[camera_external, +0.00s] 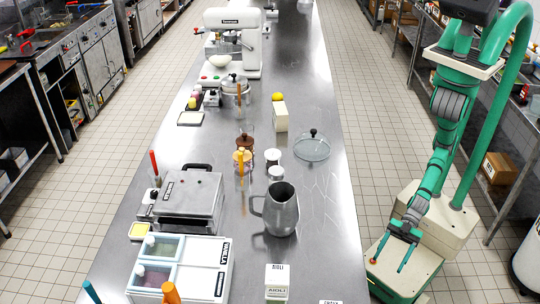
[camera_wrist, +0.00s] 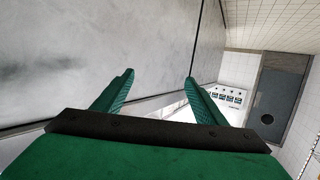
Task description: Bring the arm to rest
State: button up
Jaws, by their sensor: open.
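My gripper (camera_external: 391,251) is at the right of the external view, at the end of my arm, which hangs down on the right side of the long steel counter. Its two green fingers are spread apart, with nothing between them. In the wrist view my gripper (camera_wrist: 159,82) shows the same two fingers, wide apart and empty, in front of a grey metal surface. The gripper is above my own base and apart from the counter.
The steel counter (camera_external: 325,190) carries a metal pitcher (camera_external: 282,212), a glass lid (camera_external: 312,146), a press grill (camera_external: 190,192), a white mixer (camera_external: 232,45) and a container box (camera_external: 205,265). A shelf rack with a cardboard box (camera_external: 498,166) stands right of me. Tiled floor (camera_external: 355,80) lies between.

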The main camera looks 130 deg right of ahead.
jog(key=s+d+r+m+h, duration=0.1)
jog(key=s+d+r, duration=0.3)
jog(key=s, duration=0.4)
jog(key=s+d+r+m+h, duration=0.1)
jog(key=s+d+r, duration=0.3)
jog(key=s+r, duration=0.2)
jog(key=shift+s+d+r+t+h, duration=0.3)
jog(key=shift+s+r+t+h, duration=0.1)
jog(key=shift+s, duration=0.65)
